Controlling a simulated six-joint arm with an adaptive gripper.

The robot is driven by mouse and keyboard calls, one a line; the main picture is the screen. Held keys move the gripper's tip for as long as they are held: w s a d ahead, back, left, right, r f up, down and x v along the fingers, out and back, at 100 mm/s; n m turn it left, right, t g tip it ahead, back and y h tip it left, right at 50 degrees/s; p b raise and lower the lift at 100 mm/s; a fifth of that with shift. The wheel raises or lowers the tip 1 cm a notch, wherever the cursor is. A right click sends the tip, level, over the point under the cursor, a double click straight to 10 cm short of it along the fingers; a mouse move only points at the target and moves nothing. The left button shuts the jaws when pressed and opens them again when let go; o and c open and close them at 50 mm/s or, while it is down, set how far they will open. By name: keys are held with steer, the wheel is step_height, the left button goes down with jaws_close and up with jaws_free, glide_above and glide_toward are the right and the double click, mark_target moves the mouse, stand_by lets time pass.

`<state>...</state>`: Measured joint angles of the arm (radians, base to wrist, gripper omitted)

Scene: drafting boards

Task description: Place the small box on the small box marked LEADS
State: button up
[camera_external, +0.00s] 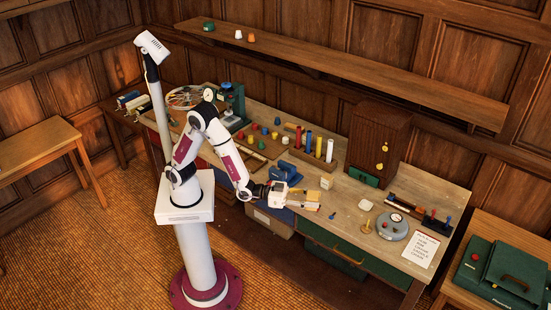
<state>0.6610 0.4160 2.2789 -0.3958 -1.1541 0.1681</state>
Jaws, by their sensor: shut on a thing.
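My gripper (308,200) is over the front edge of the workbench, near its middle, pointing right. It is shut on a small tan-yellow thing that looks like the small box; the fingers hide part of it. A small cream and yellow box (326,183) stands on the bench just beyond and right of the fingertips. No lettering is readable at this size, so I cannot tell which one is marked LEADS.
A blue tool (283,172) and upright coloured tubes (318,147) stand behind my gripper. A wooden cabinet (380,140) stands at the back. Some bare bench top lies between.

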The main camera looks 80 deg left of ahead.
steer(key=w+a+f+n+y, duration=0.6)
steer(key=w+a+f+y, duration=0.35)
steer(key=a+f, duration=0.2)
steer(key=s+a+r+n+g+y, duration=0.1)
steer(key=s+a+n+g+y, duration=0.1)
steer(key=a, duration=0.4)
steer(key=s+a+r+n+g+y, duration=0.1)
steer(key=s+a+n+g+y, duration=0.1)
steer(key=a+y, duration=0.4)
steer(key=n+g+y, duration=0.1)
steer(key=n, duration=0.1)
steer(key=shift+s+r+n, duration=0.2)
steer(key=shift+s+n, duration=0.1)
steer(key=shift+n, duration=0.1)
steer(key=shift+f, duration=0.15)
steer(key=shift+f, duration=2.4)
steer(key=shift+f, duration=2.3)
